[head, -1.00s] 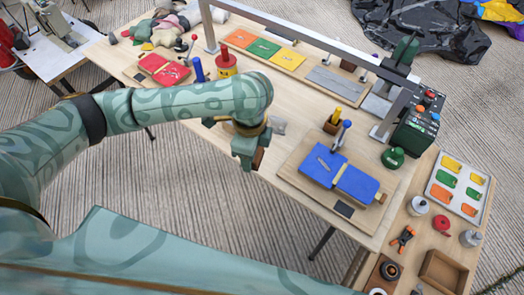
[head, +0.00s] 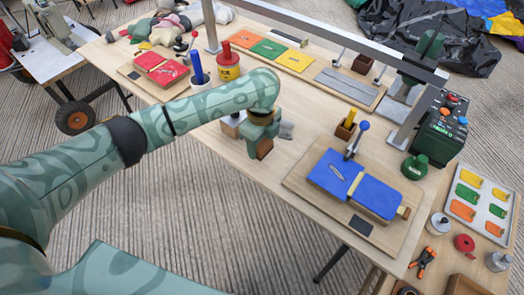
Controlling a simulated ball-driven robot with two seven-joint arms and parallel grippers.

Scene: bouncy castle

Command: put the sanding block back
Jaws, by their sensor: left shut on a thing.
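The sanding block (head: 264,149), a small brown block, is in the jaws of my left gripper (head: 262,140), above the front edge of the workbench. The gripper covers most of the block, and only its brown lower part shows. My left gripper is shut on it. A small white object (head: 232,127) and a grey piece (head: 286,130) show on the bench close behind the gripper. My right gripper is not in view.
A board with blue pads (head: 340,172) lies right of the gripper, with a blue-knobbed lever above it. A metal rail (head: 330,42) spans the back.

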